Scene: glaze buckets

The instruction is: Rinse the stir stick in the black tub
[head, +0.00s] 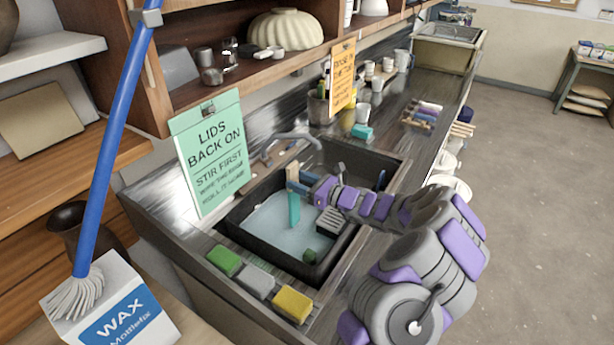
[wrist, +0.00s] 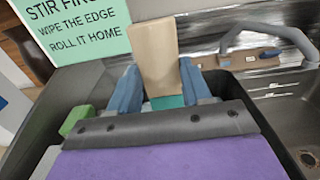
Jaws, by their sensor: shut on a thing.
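The stir stick (head: 294,209) has a pale wooden upper part and a teal lower part. My gripper (head: 298,184) is shut on it, and the stick hangs upright over the black tub (head: 262,250). The tub holds pale bluish water (head: 275,232). The teal end is at or close to the water; I cannot tell how deep it sits. In the wrist view the stick's wooden part (wrist: 157,58) stands between my gripper's two blue fingers (wrist: 160,92), with a bit of teal below. The stick's lower end is hidden there.
A dark green object (head: 309,256) and a grey ribbed piece (head: 332,221) are at the tub's right side. Green (head: 224,260), grey (head: 256,281) and yellow (head: 293,304) sponges lie on the front ledge. A faucet (head: 290,138) and a green sign (head: 210,150) stand behind.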

